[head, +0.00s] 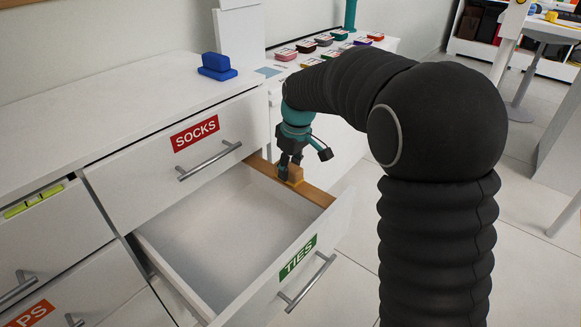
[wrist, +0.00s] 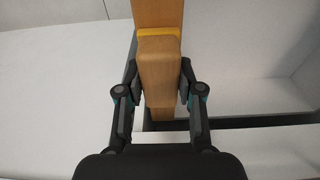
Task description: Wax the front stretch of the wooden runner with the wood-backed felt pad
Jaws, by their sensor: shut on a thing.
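The wooden runner (head: 318,194) lies along the top of the far side of the open TIES drawer, and a stretch of it shows at the top of the wrist view (wrist: 157,12). My gripper (head: 290,172) is shut on the wood-backed felt pad (head: 297,172), with one finger on each side of its wooden block (wrist: 158,65) in the wrist view. The pad's yellow felt edge (wrist: 158,32) shows at the block's far end. The pad is over the runner, about midway along it, and appears to rest on it. The felt's underside is hidden.
The TIES drawer (head: 215,240) is pulled out and empty where visible. A blue object (head: 217,66) stands on the dresser top. Several coloured small items lie on the white surface behind my arm.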

